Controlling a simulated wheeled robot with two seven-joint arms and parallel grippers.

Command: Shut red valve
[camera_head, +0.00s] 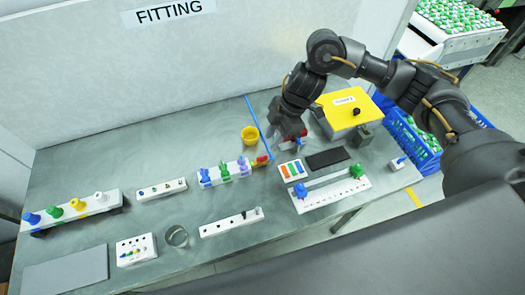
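A small red part (297,136), seemingly the red valve, shows at the back of the bench beside my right gripper (283,130). The gripper points down at it and partly hides it. Whether the fingers touch it or close on it is too small to tell. Another small red and yellow piece (261,161) lies to the left, at the end of the white rack with blue and green pieces. My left gripper is not in view.
A yellow box (346,108) stands right of the gripper. A yellow cup (250,136) and a blue strip (256,116) are to its left. A white rail with coloured knobs (72,211) stands far left. A glass (176,236) stands near the front. Blue crates (413,145) are at the right.

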